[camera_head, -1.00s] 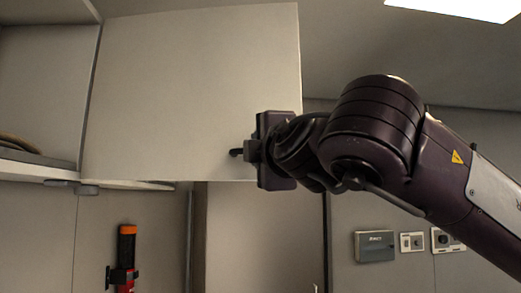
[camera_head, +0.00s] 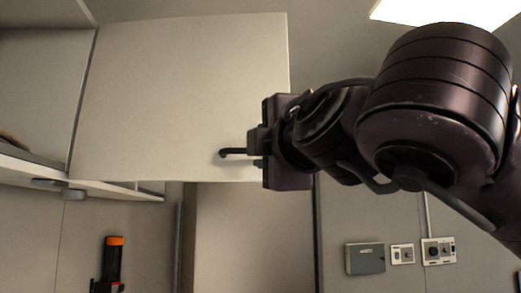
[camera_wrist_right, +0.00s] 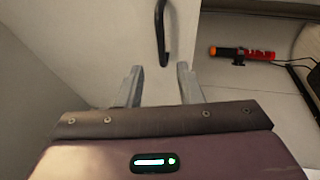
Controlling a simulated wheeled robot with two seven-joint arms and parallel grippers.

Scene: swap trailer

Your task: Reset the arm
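A pale cabinet door (camera_head: 180,95) stands swung open in the upper middle of the head view. Its dark bar handle (camera_head: 232,153) sits near the lower right of the door and also shows in the right wrist view (camera_wrist_right: 161,38). My right gripper (camera_head: 253,144) is just to the right of the handle. In the right wrist view its two fingers (camera_wrist_right: 160,84) are spread apart with nothing clamped between them. The handle lies just beyond the fingertips. My left gripper is not in view.
An open shelf (camera_head: 30,165) is at the left, below the door's hinge side. An orange-topped dark flashlight (camera_head: 114,260) hangs on the wall below and also shows in the wrist view (camera_wrist_right: 242,54). A grey box (camera_head: 365,258) and sockets (camera_head: 402,254) are on the right wall.

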